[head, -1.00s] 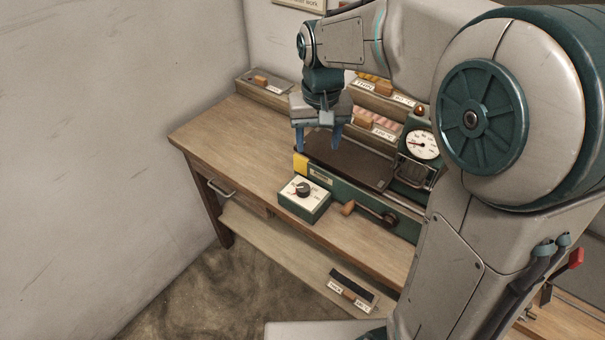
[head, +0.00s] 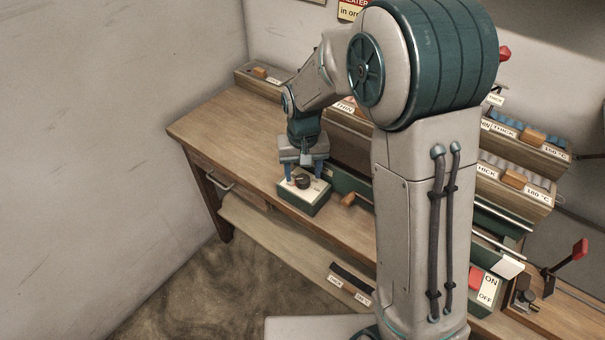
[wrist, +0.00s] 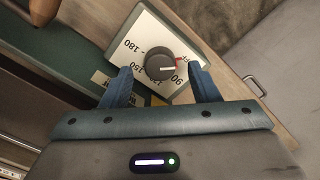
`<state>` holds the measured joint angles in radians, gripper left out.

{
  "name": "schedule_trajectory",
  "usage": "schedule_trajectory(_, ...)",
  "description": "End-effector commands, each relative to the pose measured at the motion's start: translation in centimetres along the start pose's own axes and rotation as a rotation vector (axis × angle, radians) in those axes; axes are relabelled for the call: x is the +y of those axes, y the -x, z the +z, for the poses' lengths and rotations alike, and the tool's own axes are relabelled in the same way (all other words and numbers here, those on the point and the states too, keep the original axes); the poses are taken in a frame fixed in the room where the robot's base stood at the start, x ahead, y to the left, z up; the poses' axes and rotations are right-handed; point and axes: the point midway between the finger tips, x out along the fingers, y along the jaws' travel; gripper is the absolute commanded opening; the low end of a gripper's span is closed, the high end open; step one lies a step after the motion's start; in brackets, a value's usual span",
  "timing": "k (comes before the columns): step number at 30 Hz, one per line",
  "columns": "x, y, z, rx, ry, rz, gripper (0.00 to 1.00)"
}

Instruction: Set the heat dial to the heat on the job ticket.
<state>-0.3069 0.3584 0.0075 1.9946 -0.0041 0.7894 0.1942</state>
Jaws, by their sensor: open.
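The heat dial is a dark round knob (wrist: 160,66) on a cream plate (wrist: 146,28) atop a small green box (head: 312,208). In the wrist view its white pointer line points right, between a red mark and the printed 90. The numbers 150 and 180 run along the plate; part of the scale is hidden. My gripper (head: 302,172) points down over the dial box, jaws open. In the wrist view its blue fingers stand on either side of the knob, apart from it. I cannot make out a job ticket.
The wooden bench (head: 225,130) is clear to the left of the box. A wooden crank handle (head: 347,199) is close on the right. Labelled racks (head: 515,180) and a red ON/OFF switch (head: 487,285) are further right. A partly cut-off sign (head: 350,10) hangs on the wall.

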Motion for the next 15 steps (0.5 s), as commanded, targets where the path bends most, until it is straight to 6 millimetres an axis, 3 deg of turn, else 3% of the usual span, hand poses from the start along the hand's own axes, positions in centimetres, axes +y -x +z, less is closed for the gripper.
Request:
schedule_trajectory(4,0.0,-1.4,0.0,-0.001,0.000,0.000,0.55)
schedule_trajectory(14,0.0,-1.7,0.0,0.001,0.000,0.000,0.55)
schedule_trajectory(15,0.0,-1.7,0.0,0.001,0.000,0.000,0.50)
